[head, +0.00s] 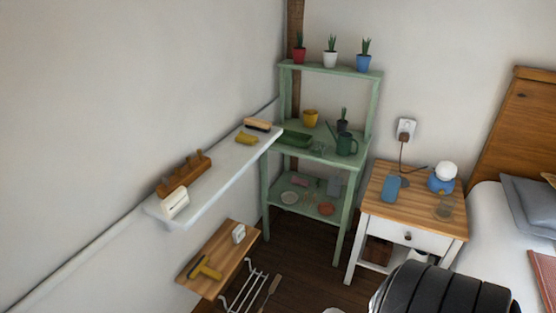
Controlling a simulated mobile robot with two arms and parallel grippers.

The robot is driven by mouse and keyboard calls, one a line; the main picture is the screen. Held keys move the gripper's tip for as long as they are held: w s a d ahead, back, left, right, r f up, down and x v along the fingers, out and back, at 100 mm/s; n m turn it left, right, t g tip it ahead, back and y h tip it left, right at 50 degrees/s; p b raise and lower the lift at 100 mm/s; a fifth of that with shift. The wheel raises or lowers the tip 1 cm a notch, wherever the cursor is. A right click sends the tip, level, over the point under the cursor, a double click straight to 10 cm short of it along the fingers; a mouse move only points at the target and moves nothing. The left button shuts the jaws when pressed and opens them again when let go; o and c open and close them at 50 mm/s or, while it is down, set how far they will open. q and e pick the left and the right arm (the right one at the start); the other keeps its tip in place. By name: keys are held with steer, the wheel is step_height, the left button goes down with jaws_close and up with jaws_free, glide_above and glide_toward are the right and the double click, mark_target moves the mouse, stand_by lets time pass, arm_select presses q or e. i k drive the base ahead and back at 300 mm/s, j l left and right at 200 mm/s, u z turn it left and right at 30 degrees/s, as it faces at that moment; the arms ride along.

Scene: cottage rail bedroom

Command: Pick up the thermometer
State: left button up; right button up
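Two small white box-like devices are candidates for the thermometer, and I cannot tell which it is. One white device (174,203) with a dark marking on its face stands at the near end of the white wall shelf (227,168), in front of a brown wooden rack (184,176). A smaller white device (238,234) stands on the lower wooden wall shelf (222,255), behind a yellow-handled tool (207,268). Neither of my grippers is in view.
A green shelf unit (319,159) with pots and a watering can stands in the corner. A bedside table (412,212) and a bed (500,235) are at right. A wire rack (244,291) sits below the wooden shelf. Dark floor shows between.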

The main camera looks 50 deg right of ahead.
mark_target(239, 233)
steer(key=z, duration=1.2)
